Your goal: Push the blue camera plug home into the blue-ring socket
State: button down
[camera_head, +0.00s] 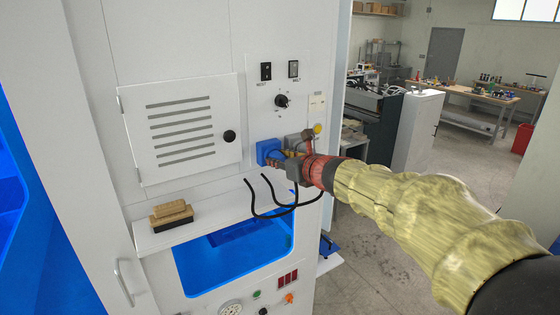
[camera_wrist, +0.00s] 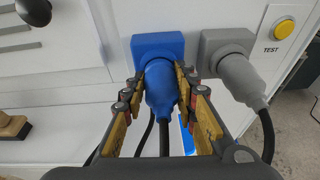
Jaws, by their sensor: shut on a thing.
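The blue camera plug (camera_wrist: 161,88) is between the fingers of my gripper (camera_wrist: 161,92), which is shut on it. The plug's front end meets the blue socket (camera_wrist: 150,44) on the white panel; I cannot tell how deep it sits. In the head view the blue socket (camera_head: 268,151) shows just left of my gripper (camera_head: 288,156), and the plug is mostly hidden by the gripper. A black cable (camera_wrist: 164,138) runs down from the plug.
A grey plug (camera_wrist: 230,60) sits in the socket beside it on the right, close to my fingers. A yellow TEST button (camera_wrist: 284,28) is farther right. A shelf (camera_head: 150,234) holding a wooden brush (camera_head: 171,213) is at lower left. Black cables (camera_head: 262,213) hang below.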

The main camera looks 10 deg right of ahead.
jog(key=shift+r, duration=0.15)
jog(key=c, duration=1.8)
grip_release()
jog(key=o, duration=0.5)
jog(key=shift+w+a, duration=0.1)
jog(key=shift+w, duration=0.15)
jog(key=shift+s, duration=0.1)
jog(key=shift+s, duration=0.2)
jog(key=shift+s+d, duration=0.45)
jog(key=shift+s, duration=0.75)
jog(key=shift+s+d, duration=0.4)
jog(key=shift+s, duration=0.75)
jog(key=shift+s+d, duration=0.45)
jog(key=shift+s, duration=0.75)
jog(key=shift+a, duration=0.1)
